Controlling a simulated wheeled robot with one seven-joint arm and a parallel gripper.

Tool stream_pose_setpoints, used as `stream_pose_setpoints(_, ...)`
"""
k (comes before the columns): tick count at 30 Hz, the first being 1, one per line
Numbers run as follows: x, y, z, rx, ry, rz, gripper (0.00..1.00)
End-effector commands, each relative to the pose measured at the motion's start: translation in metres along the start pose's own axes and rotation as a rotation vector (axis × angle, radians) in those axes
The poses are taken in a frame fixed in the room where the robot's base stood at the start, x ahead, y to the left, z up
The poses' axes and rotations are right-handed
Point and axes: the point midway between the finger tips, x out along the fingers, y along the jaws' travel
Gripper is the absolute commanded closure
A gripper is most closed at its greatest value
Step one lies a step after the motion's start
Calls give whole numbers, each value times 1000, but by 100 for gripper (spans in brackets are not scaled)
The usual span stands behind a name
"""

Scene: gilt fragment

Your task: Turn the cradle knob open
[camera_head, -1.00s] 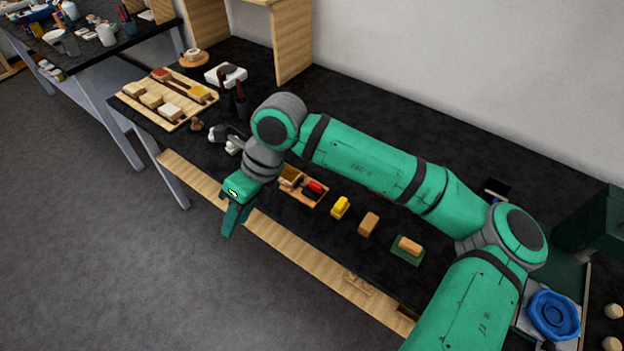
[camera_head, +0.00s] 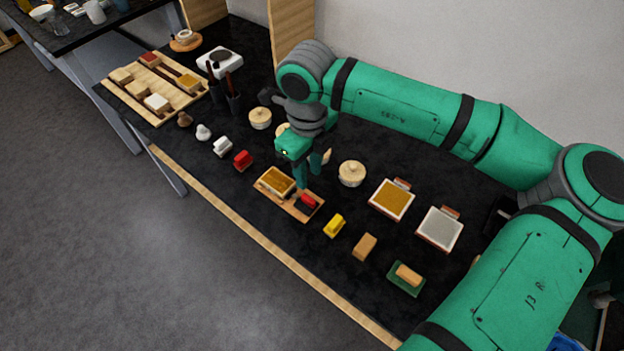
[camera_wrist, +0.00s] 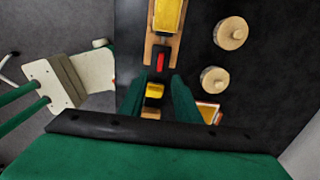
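The cradle is a wooden tray (camera_head: 269,194) near the bench's front edge, holding a golden panel (camera_head: 277,181). A red knob (camera_head: 308,201) on a dark mount sits at its right end. In the wrist view the knob (camera_wrist: 161,62) shows just beyond the fingertips, roughly centred between them, with the golden panel (camera_wrist: 168,16) behind it. My gripper (camera_head: 307,178) is above the cradle, pointing down near its knob end. Its two fingers (camera_wrist: 157,80) are apart with nothing held. I cannot tell the exact height above the knob, but no contact shows.
A yellow block (camera_head: 334,225), a wooden block (camera_head: 365,246) and a green pad (camera_head: 400,284) with a block lie to the right. A red block (camera_head: 243,160) lies to the left. Lidded round pots (camera_head: 352,173) and framed panels (camera_head: 392,199) stand behind. Dark bench surface is clear between them.

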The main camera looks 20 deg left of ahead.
Motion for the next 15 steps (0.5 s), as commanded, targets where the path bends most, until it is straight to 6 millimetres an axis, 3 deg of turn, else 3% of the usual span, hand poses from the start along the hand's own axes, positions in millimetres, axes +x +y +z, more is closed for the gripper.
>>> stream_pose_setpoints(5, 13, 3, 3, -8, 3, 2, 70)
stream_pose_setpoints(15, 70, 6, 7, -17, 2, 3, 70)
